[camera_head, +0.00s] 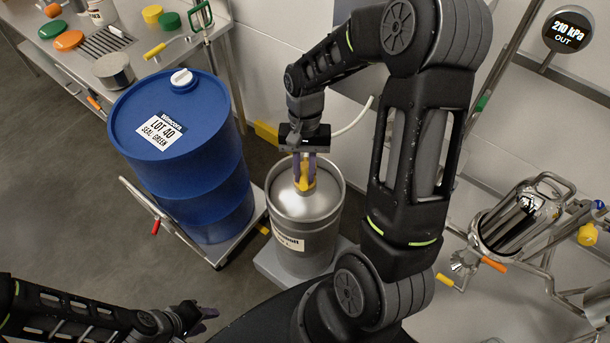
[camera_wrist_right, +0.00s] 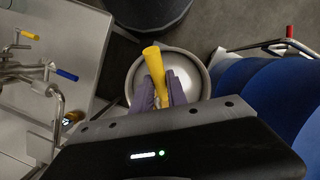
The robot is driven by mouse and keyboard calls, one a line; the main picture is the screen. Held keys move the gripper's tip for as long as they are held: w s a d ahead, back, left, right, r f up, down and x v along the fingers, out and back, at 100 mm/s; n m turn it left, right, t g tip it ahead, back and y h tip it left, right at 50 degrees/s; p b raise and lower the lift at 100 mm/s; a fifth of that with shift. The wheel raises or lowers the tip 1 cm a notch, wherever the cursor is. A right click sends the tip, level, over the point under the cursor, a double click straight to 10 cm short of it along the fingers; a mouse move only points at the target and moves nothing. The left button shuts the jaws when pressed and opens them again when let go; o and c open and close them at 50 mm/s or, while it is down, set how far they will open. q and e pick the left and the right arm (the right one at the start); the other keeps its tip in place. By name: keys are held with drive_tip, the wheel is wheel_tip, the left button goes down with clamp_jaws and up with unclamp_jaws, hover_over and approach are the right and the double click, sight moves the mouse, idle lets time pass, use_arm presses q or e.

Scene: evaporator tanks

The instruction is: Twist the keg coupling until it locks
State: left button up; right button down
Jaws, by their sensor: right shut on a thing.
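The steel keg (camera_head: 305,215) stands upright right of the blue drum, and its top also shows in the right wrist view (camera_wrist_right: 196,62). The yellow coupling (camera_head: 305,184) sits at the middle of the keg's top; in the wrist view its handle (camera_wrist_right: 154,62) points up the picture. My right gripper (camera_head: 305,172) reaches down from above and is shut on the coupling, with its purple fingers (camera_wrist_right: 160,92) on either side of it. The coupling's seat is partly hidden by the fingers. My left gripper (camera_head: 207,312) is low at the left, away from the keg; its jaw opening is unclear.
A blue drum (camera_head: 185,150) with a LOT 40 label stands on a wheeled trolley close left of the keg. A steel bench (camera_head: 75,60) with coloured lids is behind it. A gauge (camera_head: 567,30) reads 210 kPa. Steel piping (camera_head: 520,220) is at the right. Floor at left is clear.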

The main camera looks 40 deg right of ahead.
drive_tip(key=shift+w+a+m, duration=0.25)
drive_tip(key=shift+m, duration=0.55)
drive_tip(key=shift+w+a+f+m+t, duration=0.1)
drive_tip(key=shift+w+a+m+t, duration=0.2)
drive_tip(key=shift+m, duration=0.5)
drive_tip(key=shift+w+a+m+y, duration=0.1)
drive_tip(key=shift+w+m+y, duration=0.2)
drive_tip(key=shift+m, duration=0.5)
drive_tip(key=shift+w+a+m+t+p, duration=0.15)
drive_tip(key=shift+w+m+t+p, duration=0.15)
drive_tip(key=shift+m, duration=0.4)
